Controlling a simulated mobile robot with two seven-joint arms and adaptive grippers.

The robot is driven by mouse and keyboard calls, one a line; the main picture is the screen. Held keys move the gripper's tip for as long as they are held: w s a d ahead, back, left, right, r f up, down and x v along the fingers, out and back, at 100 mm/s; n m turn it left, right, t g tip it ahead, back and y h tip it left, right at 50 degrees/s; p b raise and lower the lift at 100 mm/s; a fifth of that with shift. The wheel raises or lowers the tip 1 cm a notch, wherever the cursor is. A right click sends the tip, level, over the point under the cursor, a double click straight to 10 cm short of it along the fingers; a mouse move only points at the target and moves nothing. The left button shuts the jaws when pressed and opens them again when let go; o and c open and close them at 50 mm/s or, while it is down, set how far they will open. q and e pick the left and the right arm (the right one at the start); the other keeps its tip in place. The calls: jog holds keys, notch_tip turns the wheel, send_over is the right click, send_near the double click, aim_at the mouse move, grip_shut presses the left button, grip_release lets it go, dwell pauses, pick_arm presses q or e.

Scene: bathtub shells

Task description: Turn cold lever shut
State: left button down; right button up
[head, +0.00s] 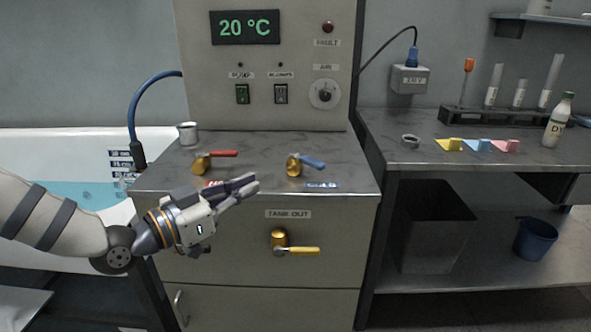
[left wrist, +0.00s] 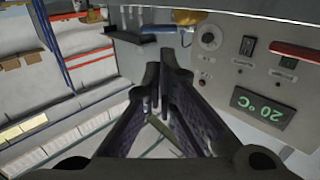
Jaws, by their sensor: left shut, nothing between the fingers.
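The cold lever has a blue handle (head: 312,162) on a brass valve (head: 293,167), on top of the grey cabinet in the head view. Its handle points right and slightly toward the front. A blue label (head: 322,186) lies in front of it. My left gripper (head: 254,184) is shut and empty, to the left and front of the cold lever, apart from it. Its dark fingers (left wrist: 164,75) also show together in the left wrist view. A brass part (left wrist: 188,17) and a red handle (left wrist: 297,51) show there near the top. My right gripper is not in view.
A red-handled lever (head: 223,154) on brass stands left of the cold lever, behind my left gripper. A metal cup (head: 188,133) is behind it. A yellow lever (head: 303,251) sits on the cabinet front. The control panel (head: 265,105) rises behind. The cabinet top right of the blue handle is clear.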

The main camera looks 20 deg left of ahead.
aim_at(309, 165)
pick_arm(q)
jog(key=x, duration=0.4)
jog(key=f+b+x, duration=0.1)
jog(key=x, duration=0.3)
jog(key=b+x, duration=0.1)
jog(key=x, duration=0.3)
jog(key=shift+w+d+f, duration=0.15)
jog(key=shift+w+d, duration=0.1)
jog(key=shift+w, duration=0.05)
jog(key=shift+w+d, duration=0.15)
jog(key=shift+w, duration=0.1)
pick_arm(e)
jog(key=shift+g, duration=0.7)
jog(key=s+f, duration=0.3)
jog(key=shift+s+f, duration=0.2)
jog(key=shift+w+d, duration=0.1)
